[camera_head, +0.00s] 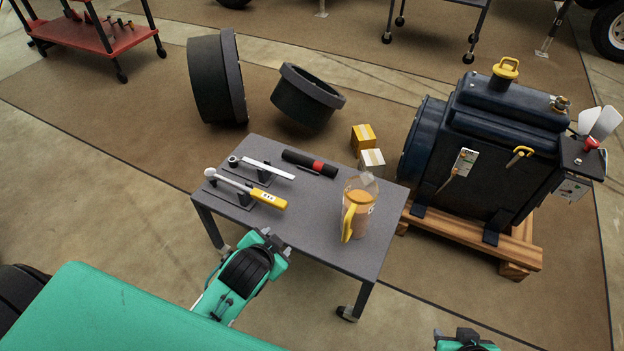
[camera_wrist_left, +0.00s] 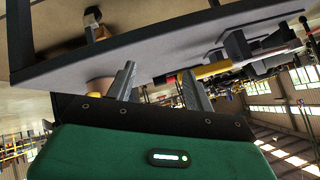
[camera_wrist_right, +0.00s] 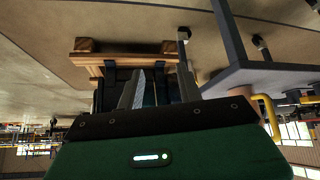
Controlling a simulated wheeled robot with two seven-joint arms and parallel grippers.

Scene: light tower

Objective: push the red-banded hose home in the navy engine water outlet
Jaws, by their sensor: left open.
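The red-banded hose (camera_head: 300,160), a short black tube with a red band near one end, lies at the back of the grey table. In the left wrist view its red band (camera_wrist_left: 171,79) shows small beyond the table edge. The navy engine (camera_head: 490,145) stands on a wooden skid to the right; I cannot tell which fitting is its water outlet. My left gripper (camera_head: 268,237) is open and empty at the table's front edge, apart from the hose. My right gripper (camera_head: 466,334) is at the bottom edge of the head view; its fingers (camera_wrist_right: 160,88) are apart and empty, facing the skid.
The grey table (camera_head: 320,217) also carries a yellow-handled wrench (camera_head: 262,198), another tool on a stand and a jug (camera_head: 357,212) with a yellow handle. Small boxes (camera_head: 364,136) lie behind it. The wooden skid (camera_head: 460,233) juts out near the table's right side.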

